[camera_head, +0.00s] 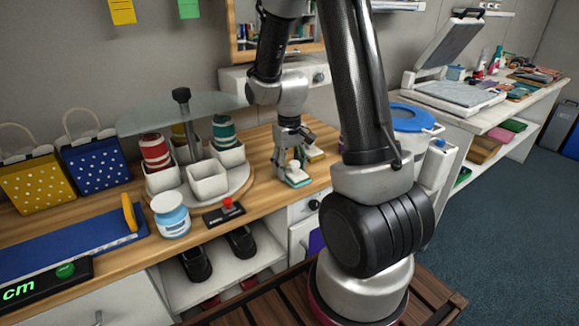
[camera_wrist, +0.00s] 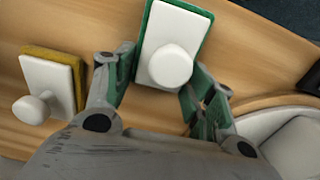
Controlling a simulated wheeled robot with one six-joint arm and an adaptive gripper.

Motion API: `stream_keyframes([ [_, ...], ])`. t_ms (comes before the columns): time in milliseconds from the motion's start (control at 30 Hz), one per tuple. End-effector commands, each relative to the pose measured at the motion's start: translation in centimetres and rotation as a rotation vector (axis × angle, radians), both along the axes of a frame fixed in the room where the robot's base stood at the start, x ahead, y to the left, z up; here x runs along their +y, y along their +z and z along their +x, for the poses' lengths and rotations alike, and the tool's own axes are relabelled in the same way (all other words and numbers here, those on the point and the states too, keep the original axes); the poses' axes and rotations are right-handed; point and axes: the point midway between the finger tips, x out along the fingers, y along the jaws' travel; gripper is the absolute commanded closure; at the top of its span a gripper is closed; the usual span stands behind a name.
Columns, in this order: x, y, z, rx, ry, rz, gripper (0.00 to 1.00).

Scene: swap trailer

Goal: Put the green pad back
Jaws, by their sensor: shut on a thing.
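The green pad (camera_wrist: 155,68) has a white back with a round white knob and a green rim. My gripper (camera_wrist: 165,75) is shut on it, with one finger on each side of the knob end. In the head view my gripper (camera_head: 291,165) points down over the wooden counter, with the green pad (camera_head: 297,179) at its fingertips. The pad is at or just above the counter; I cannot tell if it touches. A similar pad with a yellow rim (camera_wrist: 48,84) lies to the left in the wrist view, apart from my gripper.
A round stand with white cups (camera_head: 207,181) holds red and green things left of my gripper. Dotted yellow and blue bags stand far left. Bare counter (camera_head: 262,160) lies around the pad.

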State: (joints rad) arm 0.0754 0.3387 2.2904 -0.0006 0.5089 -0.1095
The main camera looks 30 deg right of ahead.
Motion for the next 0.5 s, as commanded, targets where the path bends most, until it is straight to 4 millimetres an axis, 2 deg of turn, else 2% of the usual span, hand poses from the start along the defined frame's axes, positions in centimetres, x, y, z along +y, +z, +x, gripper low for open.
stream_keyframes([
  [33,0.02,-0.20,-0.18,0.005,-0.001,0.001,0.41],
  [133,0.02,-0.18,-0.17,0.005,-0.001,0.001,0.24],
  [500,0.02,0.18,-0.09,0.003,-0.001,0.001,0.24],
])
